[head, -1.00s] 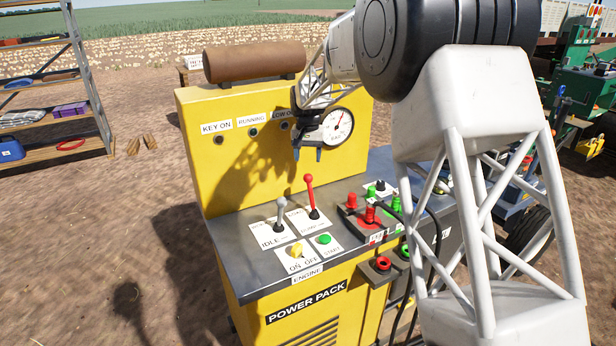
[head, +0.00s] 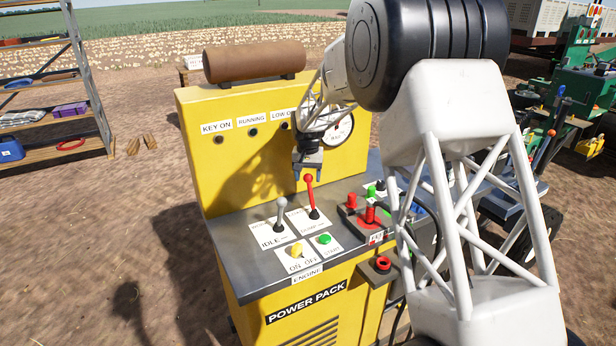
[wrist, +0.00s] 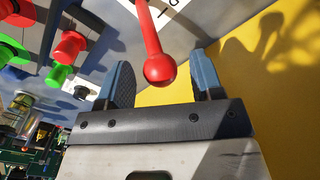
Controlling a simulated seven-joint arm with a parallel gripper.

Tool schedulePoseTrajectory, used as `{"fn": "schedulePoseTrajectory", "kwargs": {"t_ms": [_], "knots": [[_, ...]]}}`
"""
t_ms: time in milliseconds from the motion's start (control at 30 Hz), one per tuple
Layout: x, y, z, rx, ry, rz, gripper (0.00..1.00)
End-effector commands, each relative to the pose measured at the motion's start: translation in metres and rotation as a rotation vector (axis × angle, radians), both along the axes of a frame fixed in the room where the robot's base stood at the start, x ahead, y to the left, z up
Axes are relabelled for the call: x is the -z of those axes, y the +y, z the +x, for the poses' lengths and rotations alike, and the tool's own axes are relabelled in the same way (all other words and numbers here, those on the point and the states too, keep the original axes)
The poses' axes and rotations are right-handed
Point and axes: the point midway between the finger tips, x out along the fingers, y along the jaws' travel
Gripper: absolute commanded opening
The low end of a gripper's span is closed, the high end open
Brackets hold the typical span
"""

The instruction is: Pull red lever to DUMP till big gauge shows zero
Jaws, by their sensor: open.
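The red lever (head: 310,195) stands on the power pack's grey top, with its label plate at its base. My gripper (head: 309,179) is just above the lever's knob in the head view. In the wrist view, the lever's red knob (wrist: 159,69) shows between the two blue fingers of my open gripper (wrist: 165,80), with a gap on each side. The big gauge (head: 338,128) on the yellow back panel is partly hidden by my arm. Its needle cannot be read clearly.
A grey lever (head: 280,213) stands close to the left of the red one. A yellow key switch (head: 296,250) and a green start button (head: 324,239) are in front. Red couplings (head: 370,213) sit to the right. The yellow panel (head: 240,165) rises behind.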

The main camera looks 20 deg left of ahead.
Motion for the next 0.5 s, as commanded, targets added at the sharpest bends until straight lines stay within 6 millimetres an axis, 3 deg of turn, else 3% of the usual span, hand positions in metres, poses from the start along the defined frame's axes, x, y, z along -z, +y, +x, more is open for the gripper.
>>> {"fn": "schedulePoseTrajectory", "kwargs": {"t_ms": [333, 500], "knots": [[0.0028, -0.0001, -0.0001, 0.000, 0.000, 0.000, 0.60], [0.0028, 0.0000, -0.0001, 0.000, 0.000, 0.000, 0.36]]}}
